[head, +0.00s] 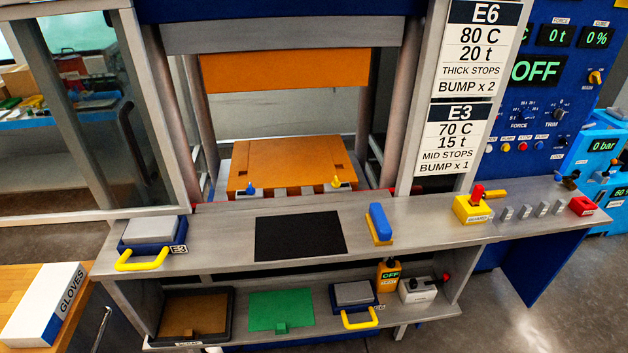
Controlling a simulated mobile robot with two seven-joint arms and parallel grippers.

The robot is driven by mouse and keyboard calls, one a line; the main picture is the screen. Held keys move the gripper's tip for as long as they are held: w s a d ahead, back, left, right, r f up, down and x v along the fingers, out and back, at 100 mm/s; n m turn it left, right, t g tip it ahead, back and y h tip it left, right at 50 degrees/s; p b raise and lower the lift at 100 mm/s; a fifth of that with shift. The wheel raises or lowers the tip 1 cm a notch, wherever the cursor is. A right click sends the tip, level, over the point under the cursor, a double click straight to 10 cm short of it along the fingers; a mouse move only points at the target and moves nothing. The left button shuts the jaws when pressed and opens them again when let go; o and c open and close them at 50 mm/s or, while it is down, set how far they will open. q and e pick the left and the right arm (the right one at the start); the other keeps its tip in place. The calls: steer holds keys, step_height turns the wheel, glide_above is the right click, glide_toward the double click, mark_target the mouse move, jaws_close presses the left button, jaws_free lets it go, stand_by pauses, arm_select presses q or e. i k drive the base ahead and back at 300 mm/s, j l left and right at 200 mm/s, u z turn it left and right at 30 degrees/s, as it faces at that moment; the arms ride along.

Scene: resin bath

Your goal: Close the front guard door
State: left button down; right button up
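The front guard door (118,60) is a grey-framed clear panel at the left of the head view. It stands to the left of the press opening, which is uncovered. Its black curved handle (128,135) is on the right part of the panel. Through the opening I see an orange upper platen (285,72) and an orange lower platen (282,163) with a gap between them. Neither of my grippers is in view.
A grey ledge (205,236) runs below the opening, with a yellow-handled mould (150,238), a black mat (298,236) and a blue-handled brush (380,222). A blue control panel (540,110) is at right. A glove box (45,305) sits lower left.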

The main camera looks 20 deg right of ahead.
mark_target(127, 12)
steer(key=i+j+z, duration=0.15)
steer(key=j, duration=0.6)
steer(key=j+z, duration=0.15)
steer(key=j, duration=0.6)
